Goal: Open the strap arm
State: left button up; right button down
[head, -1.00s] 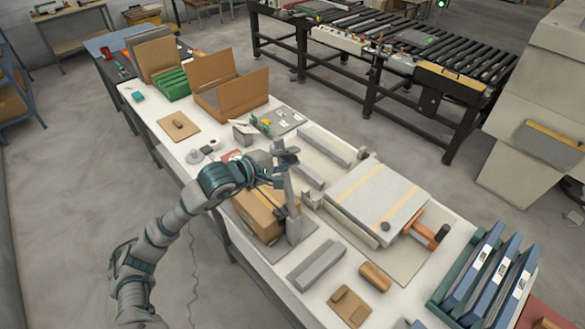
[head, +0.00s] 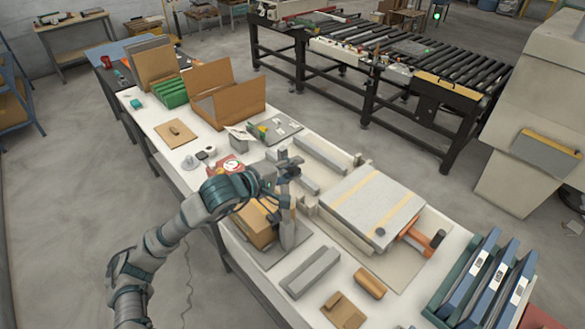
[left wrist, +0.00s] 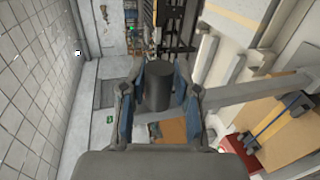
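The strap arm appears as a grey bar (left wrist: 245,92) running right from my gripper in the left wrist view, with a dark cylindrical handle (left wrist: 158,85) at its near end. My left gripper (left wrist: 155,100) has its blue fingers on either side of this handle, with a small gap showing at the left finger. In the head view my left gripper (head: 287,167) is at the top of a grey upright post (head: 288,228), and its fingers hide the handle there. The post stands beside a cardboard box (head: 257,226) on the bench. My right gripper is out of view.
An open carton (head: 225,95) is at the far end.

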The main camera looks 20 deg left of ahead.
pick_arm(q)
jog(key=shift+o, duration=0.9)
jog(key=v, duration=1.2)
jog(key=shift+f, duration=0.15)
jog(key=shift+d, duration=0.1)
